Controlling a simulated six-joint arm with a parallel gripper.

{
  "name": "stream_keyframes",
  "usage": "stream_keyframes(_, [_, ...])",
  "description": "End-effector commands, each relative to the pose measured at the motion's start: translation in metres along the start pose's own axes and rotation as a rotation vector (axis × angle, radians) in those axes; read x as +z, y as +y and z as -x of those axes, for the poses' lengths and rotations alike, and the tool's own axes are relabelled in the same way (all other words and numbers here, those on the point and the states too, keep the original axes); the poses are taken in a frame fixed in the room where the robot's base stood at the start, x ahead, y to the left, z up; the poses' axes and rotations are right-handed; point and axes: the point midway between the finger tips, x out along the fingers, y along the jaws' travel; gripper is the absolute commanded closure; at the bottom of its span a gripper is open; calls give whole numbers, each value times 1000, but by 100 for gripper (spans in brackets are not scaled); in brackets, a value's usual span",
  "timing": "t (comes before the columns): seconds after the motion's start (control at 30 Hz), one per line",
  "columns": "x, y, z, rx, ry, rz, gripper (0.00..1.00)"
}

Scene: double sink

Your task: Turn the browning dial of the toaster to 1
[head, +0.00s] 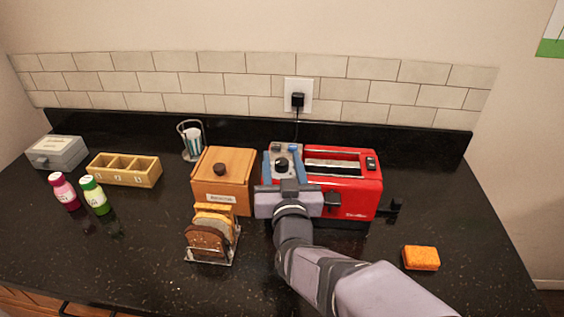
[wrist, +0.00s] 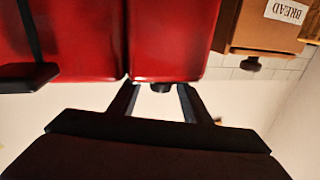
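The red toaster (head: 350,192) stands near the back of the counter, with slots on top and a black lever (head: 396,206) low at its right. A round black dial (head: 281,163) sits on the grey panel at its left end. Its setting is too small to read. My gripper (head: 282,158) reaches over the toaster's left end, its two fingers apart on either side of the dial. In the wrist view, the dark fingers (wrist: 158,90) are spread near the toaster's red body (wrist: 168,40), with a small dark part (wrist: 160,87) between them. I cannot tell whether they touch the dial.
A wooden bread box (head: 224,178) stands close to the toaster's left. A rack of bread slices (head: 212,236) stands in front of it. An orange sponge (head: 421,258) lies at right. A socket with plug (head: 298,97) is behind. Two bottles (head: 94,195) and a wooden tray (head: 125,176) are far left.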

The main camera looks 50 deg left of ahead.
Motion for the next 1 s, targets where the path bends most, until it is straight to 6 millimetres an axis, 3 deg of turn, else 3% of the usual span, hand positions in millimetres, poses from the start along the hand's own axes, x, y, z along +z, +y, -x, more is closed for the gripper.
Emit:
stream_keyframes(0.37, [0, 0, 7, 0, 1, 0, 56])
stream_keyframes(0.8, [1, 0, 59, -1, 1, -1, 56])
stream_keyframes(1.0, [0, 0, 72, -1, 1, 0, 56])
